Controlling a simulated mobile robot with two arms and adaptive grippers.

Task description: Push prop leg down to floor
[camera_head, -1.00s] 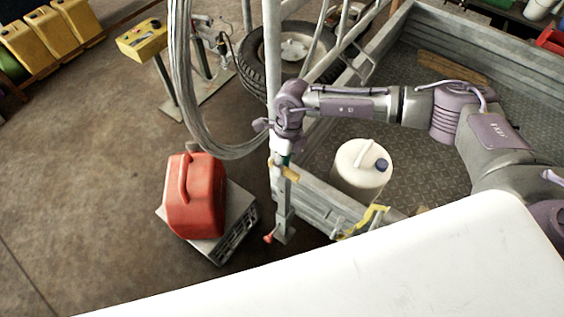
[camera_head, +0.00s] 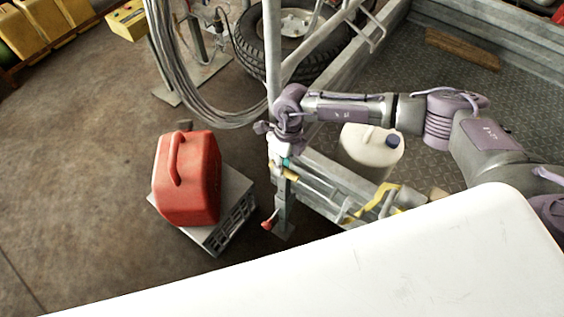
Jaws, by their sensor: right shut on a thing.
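The prop leg (camera_head: 282,205) is a grey metal post at the near left corner of the trailer (camera_head: 330,190). It stands upright, with a flat foot plate (camera_head: 285,234) at its lower end close to the floor. I cannot tell whether the plate touches the floor. A red-knobbed lever (camera_head: 267,225) sticks out to the left near the foot. My right gripper (camera_head: 284,164) comes down from above and is shut on the upper part of the prop leg. Its fingers are small and partly hidden. My left gripper is not in view.
A red jerrycan (camera_head: 190,180) stands on a grey crate (camera_head: 232,222) left of the leg. A white canister (camera_head: 370,155) sits in the trailer. Coiled cable (camera_head: 195,95) hangs behind. A white surface (camera_head: 330,270) fills the foreground. The floor at left is clear.

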